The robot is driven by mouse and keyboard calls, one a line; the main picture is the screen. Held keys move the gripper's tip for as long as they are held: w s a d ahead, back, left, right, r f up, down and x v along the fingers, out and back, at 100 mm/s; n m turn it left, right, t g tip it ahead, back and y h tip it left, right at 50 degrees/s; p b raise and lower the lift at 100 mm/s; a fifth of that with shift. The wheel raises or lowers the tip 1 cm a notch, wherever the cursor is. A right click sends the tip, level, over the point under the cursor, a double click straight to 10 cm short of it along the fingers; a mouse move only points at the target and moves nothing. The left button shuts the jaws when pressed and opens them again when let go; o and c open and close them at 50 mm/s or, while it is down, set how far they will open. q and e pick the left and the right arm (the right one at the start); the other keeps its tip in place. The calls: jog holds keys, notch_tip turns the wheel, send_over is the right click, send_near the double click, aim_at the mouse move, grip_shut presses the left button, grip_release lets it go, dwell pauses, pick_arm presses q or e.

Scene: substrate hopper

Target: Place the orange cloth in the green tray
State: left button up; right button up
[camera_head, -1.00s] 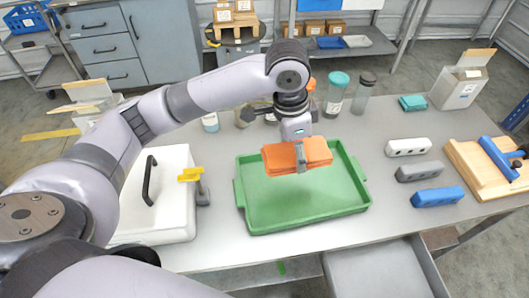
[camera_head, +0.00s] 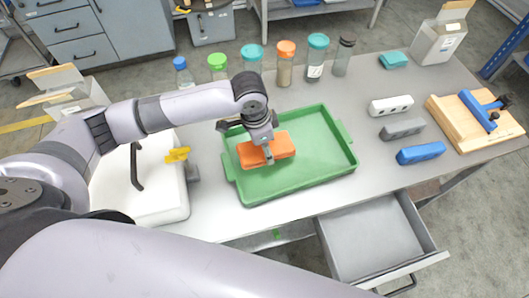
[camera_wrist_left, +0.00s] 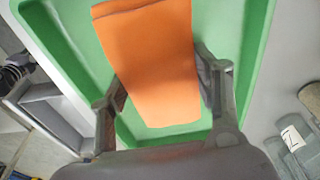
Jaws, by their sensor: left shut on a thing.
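The folded orange cloth (camera_head: 284,145) is over the left part of the green tray (camera_head: 325,155), inside its rim as seen from the head. My left gripper (camera_head: 267,150) is shut on the cloth; in the left wrist view the cloth (camera_wrist_left: 155,60) lies between the two fingers (camera_wrist_left: 163,90), with the green tray (camera_wrist_left: 60,25) behind it. I cannot tell whether the cloth touches the tray floor or hangs just above it. The rest of the tray looks empty. My right gripper is not in view.
A white case (camera_head: 160,200) with a black handle stands left of the tray. Several lidded jars (camera_head: 285,65) line the back. Blocks, including a blue one (camera_head: 421,153), and a wooden board (camera_head: 460,125) are at right. A drawer (camera_head: 375,240) stands open in front.

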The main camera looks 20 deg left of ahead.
aim_at(258, 148)
pick_arm(q)
jog(key=shift+f, duration=2.2)
jog(key=o, duration=1.2)
jog(key=shift+f, duration=0.15)
jog(key=shift+c, duration=0.2)
jog(key=r, duration=0.4)
jog(key=a+r, duration=0.1)
jog(key=r, duration=0.3)
jog(key=s+r, duration=0.1)
jog(key=r, duration=0.3)
jog(key=shift+a+r+b, duration=0.1)
jog(key=shift+a+b, duration=0.1)
jog(key=shift+b, duration=0.15)
